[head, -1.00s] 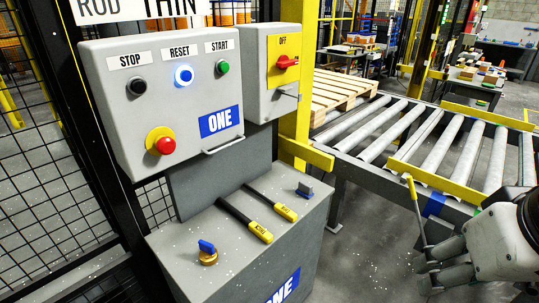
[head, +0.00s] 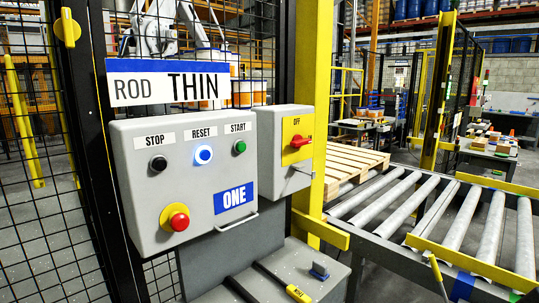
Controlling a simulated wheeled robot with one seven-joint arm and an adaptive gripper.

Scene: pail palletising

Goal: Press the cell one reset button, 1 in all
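The cell one control box (head: 150,207) is a light grey panel with a blue ONE label, at the centre left of the head view. Its RESET button (head: 204,154) is a round button glowing blue-white, under the RESET label. The black STOP button (head: 158,163) is to its left and the green START button (head: 239,147) to its right. A red emergency knob (head: 179,221) on a yellow base sits lower down. My gripper is not in this view.
A grey box with a red switch (head: 299,142) on a yellow plate stands right of the panel. A yellow post (head: 320,90), a roller conveyor (head: 405,205) and a wooden pallet (head: 350,165) lie further right. Black mesh fence (head: 40,200) runs at left. A ROD THIN sign (head: 165,88) hangs above.

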